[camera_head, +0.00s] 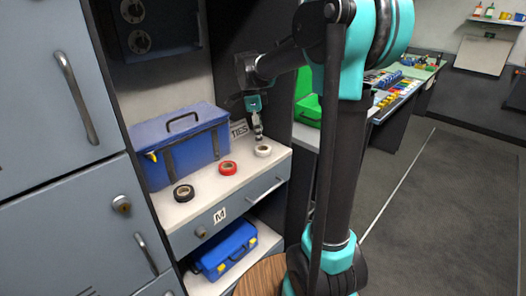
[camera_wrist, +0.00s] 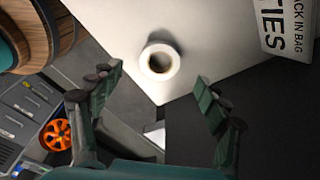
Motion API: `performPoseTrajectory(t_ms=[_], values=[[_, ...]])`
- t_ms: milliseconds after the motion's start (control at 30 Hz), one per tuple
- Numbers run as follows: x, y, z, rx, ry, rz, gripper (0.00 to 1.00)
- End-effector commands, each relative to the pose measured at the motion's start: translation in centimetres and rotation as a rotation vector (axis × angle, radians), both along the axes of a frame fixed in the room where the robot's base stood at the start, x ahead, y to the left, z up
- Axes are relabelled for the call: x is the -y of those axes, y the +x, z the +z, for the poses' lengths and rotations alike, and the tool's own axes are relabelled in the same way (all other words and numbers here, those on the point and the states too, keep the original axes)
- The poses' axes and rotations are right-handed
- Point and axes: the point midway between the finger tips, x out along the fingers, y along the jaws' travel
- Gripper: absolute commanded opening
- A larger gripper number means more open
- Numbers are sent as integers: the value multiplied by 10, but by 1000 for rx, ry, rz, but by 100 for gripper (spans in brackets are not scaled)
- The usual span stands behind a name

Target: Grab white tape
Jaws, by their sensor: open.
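The white tape (camera_head: 263,151) is a small roll lying flat on the white shelf top (camera_head: 204,206), near its right end. In the wrist view the white tape (camera_wrist: 159,62) lies ahead of the fingertips, between their lines and near the shelf edge. My gripper (camera_head: 257,135) points down just above the white tape in the head view. In the wrist view my gripper (camera_wrist: 158,80) has its two fingers wide apart, with nothing between them. The tape looks apart from both fingers.
A red tape (camera_head: 228,168) and a black tape (camera_head: 184,193) lie to the left on the same shelf. A blue toolbox (camera_head: 181,143) stands behind them. A box marked TIES (camera_head: 240,129) is close behind the white tape. A barrel (camera_wrist: 38,35) shows in the wrist view.

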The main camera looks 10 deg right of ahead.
Motion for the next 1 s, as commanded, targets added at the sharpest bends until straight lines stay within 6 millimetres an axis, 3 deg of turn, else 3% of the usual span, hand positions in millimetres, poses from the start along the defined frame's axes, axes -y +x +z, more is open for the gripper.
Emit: performPoseTrajectory(t_ms=[167, 500, 767, 1000], values=[[3, 0, -11, 0, 0, -1, 76], [12, -1, -52, 0, 0, 0, 76], [12, -1, -54, 0, 0, 0, 76], [12, -1, -54, 0, 0, 1, 47]])
